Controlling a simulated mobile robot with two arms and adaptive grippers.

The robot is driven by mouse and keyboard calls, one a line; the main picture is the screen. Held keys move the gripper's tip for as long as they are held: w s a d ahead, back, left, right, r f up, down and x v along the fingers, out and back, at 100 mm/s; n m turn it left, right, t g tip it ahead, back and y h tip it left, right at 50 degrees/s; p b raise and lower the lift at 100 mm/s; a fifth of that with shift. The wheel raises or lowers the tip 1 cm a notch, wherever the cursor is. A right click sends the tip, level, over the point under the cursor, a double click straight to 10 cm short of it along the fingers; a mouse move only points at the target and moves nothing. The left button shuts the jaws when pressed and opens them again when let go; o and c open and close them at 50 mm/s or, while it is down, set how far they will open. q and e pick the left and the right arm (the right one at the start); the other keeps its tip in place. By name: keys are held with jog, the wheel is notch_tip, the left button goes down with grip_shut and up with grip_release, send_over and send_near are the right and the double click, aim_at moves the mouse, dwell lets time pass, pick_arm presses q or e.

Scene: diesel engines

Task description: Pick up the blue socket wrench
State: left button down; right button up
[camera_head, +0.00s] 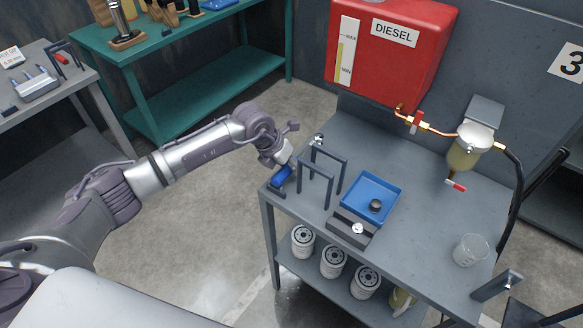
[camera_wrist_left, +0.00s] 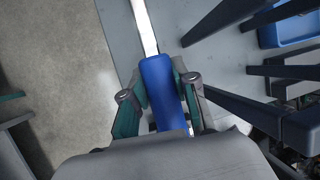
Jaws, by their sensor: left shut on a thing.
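The blue socket wrench shows its blue handle (camera_head: 280,177) at the left edge of the grey workbench in the head view. In the left wrist view its blue handle (camera_wrist_left: 165,92) lies between the fingers, with a bright metal shaft running up and away. My left gripper (camera_head: 285,165) comes down over the handle from the left. In the left wrist view the left gripper (camera_wrist_left: 158,97) is shut on the handle, a finger on each side. Whether the wrench touches the bench is hard to tell. My right gripper is not in view.
Dark upright frames (camera_head: 316,185) stand just right of the wrench on the workbench (camera_head: 420,235). A blue tray (camera_head: 362,186) with a dark round part lies beyond them. A glass beaker (camera_head: 470,250) stands at the right. White filters (camera_head: 333,262) sit on the lower shelf.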

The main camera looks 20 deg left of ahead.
pick_arm(q)
notch_tip(320, 180, up, 17)
jog(key=b, duration=0.3)
jog(key=shift+b, duration=0.4)
dwell(0.4)
